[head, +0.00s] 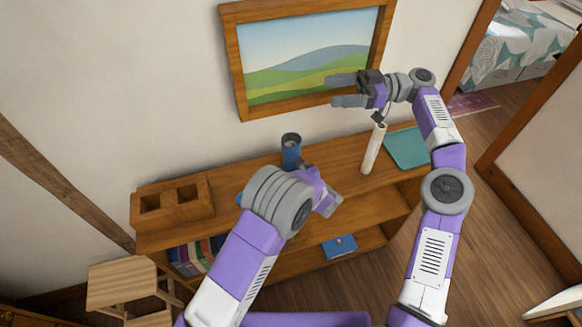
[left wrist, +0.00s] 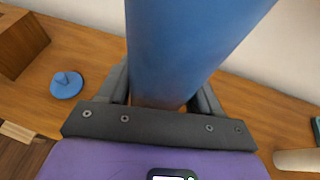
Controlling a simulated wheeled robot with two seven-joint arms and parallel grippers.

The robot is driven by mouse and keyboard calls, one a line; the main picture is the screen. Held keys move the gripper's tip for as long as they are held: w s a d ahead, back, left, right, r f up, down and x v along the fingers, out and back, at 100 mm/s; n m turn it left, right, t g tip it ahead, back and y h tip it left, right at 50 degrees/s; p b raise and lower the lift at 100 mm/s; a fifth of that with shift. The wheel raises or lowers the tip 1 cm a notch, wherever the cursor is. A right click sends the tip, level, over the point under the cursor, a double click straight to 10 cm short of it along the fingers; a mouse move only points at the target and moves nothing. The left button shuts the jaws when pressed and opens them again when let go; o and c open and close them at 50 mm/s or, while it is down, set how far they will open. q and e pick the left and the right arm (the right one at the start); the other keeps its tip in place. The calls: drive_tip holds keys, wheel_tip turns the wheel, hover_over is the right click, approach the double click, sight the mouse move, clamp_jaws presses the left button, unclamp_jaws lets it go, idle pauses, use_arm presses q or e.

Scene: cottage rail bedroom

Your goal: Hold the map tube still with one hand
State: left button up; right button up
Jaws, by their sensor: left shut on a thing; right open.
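The map tube is a blue cylinder (head: 291,150) with a dark open top, upright on the wooden shelf top. My left gripper (head: 306,172) is shut on it low down, its fingers largely hidden by my arm in the head view. In the left wrist view the blue tube (left wrist: 190,45) stands between the two fingers. My right gripper (head: 337,90) is open and empty, above and left of the roll, in front of the picture. A blue round cap with a knob (left wrist: 67,85) lies on the shelf.
A framed landscape picture (head: 241,65) hangs behind my right gripper. A teal mat (head: 407,148) lies at the right. Books (head: 195,258) and a blue box (head: 339,246) are below.

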idle(0.3)
use_arm(q)
drive_tip(key=o, duration=1.2)
drive_tip(key=v, duration=1.2)
